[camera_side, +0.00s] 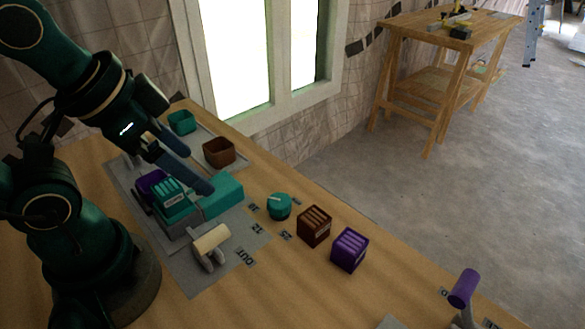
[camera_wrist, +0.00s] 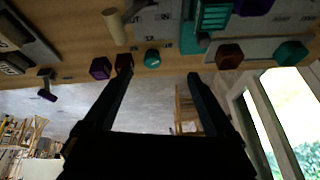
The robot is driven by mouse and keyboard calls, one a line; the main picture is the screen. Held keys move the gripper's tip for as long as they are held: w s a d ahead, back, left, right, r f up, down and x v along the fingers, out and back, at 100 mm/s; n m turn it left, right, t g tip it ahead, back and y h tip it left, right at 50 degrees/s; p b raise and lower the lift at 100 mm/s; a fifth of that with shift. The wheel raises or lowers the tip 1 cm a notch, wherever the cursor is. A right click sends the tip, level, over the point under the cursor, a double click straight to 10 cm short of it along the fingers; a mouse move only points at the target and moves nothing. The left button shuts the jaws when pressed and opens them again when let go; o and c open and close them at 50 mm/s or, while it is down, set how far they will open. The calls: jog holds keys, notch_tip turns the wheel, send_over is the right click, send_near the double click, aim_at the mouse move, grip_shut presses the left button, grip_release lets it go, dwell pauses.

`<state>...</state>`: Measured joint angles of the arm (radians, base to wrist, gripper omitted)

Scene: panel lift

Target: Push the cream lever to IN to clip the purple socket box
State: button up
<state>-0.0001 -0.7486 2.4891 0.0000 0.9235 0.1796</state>
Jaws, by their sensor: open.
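The cream lever (camera_side: 211,238) stands at the near right edge of the grey plate, beside the OUT label (camera_side: 245,257); an IN label is not legible. It also shows at the top of the wrist view (camera_wrist: 115,27). The purple socket box (camera_side: 150,182) sits in the fixture on the plate, mostly hidden behind a teal slotted block (camera_side: 172,196). Part of it seems to show at the wrist view's top edge (camera_wrist: 252,5). My gripper (camera_side: 198,170) is open and empty above the fixture, behind and apart from the lever. Its fingers (camera_wrist: 160,76) are spread in the wrist view.
A teal block (camera_side: 222,194) lies under my fingers. A teal knob (camera_side: 279,206), a brown slotted block (camera_side: 314,226) and a purple slotted block (camera_side: 349,250) stand to the right. Open brown (camera_side: 219,152) and teal (camera_side: 182,122) boxes stand behind. A purple-handled lever (camera_side: 464,288) is far right.

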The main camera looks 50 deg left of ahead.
jog(key=m, duration=0.3)
jog(key=m+g, duration=0.5)
jog(key=m, duration=0.7)
send_over(210, 234)
jog(key=shift+w+a+f, duration=0.15)
jog(key=shift+a+f, duration=0.05)
jog(key=shift+f, duration=0.45)
jog(key=shift+w+a+f, duration=0.1)
jog(key=shift+a+f, duration=0.1)
jog(key=shift+f, duration=0.4)
jog(key=shift+s+d+f+m, duration=0.1)
jog(key=shift+d+f+m, duration=0.15)
jog(key=shift+m, duration=0.15)
jog(key=shift+s+d+f, duration=0.2)
jog(key=shift+f, duration=2.55)
grip_shut()
